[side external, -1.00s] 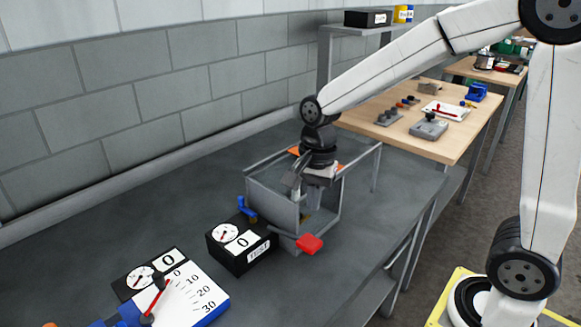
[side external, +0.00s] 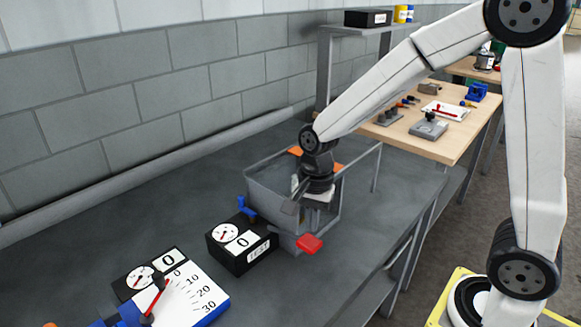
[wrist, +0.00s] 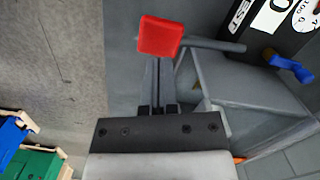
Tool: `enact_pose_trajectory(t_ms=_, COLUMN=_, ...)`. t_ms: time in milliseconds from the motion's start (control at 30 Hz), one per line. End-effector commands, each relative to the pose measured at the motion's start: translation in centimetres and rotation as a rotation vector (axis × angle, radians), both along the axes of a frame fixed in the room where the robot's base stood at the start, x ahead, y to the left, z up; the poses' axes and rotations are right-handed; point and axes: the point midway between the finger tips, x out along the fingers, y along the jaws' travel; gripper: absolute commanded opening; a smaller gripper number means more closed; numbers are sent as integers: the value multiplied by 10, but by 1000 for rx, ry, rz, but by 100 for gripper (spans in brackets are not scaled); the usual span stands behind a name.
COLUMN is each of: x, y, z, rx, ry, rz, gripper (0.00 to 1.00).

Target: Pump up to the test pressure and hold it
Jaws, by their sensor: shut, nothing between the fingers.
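A grey open-topped test tank (side external: 272,207) stands on the dark bench, with a red-ended lever (side external: 309,243) low at its near side. The red end also shows at the top middle of the wrist view (wrist: 160,37). A blue valve handle (side external: 246,208) is at the tank's left. A black gauge box (side external: 241,243) beside it has a round dial and a display reading 0. My gripper (side external: 291,207) is shut and empty, tilted over the tank, above and left of the red end. Its short dark fingers (wrist: 158,108) show below the red end in the wrist view.
A blue and white scale unit (side external: 195,293) with a red pointer and a second black gauge (side external: 152,273), reading 0, sits at front left. A grey shelf post (side external: 324,75) rises behind the tank. A wooden bench (side external: 455,140) with tools stands beyond.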

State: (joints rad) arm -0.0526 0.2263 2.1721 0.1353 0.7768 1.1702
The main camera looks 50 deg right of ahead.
Motion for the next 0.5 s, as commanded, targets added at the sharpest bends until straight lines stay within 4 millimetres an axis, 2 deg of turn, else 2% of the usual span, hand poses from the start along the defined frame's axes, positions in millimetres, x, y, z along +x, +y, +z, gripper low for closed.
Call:
enact_pose_trajectory(t_ms=200, x=-1, y=2, z=-15, rx=0, ry=2, rz=0, gripper=0)
enact_pose_trajectory(t_ms=500, x=-1, y=2, z=-19, rx=-1, ry=0, rz=1, gripper=0)
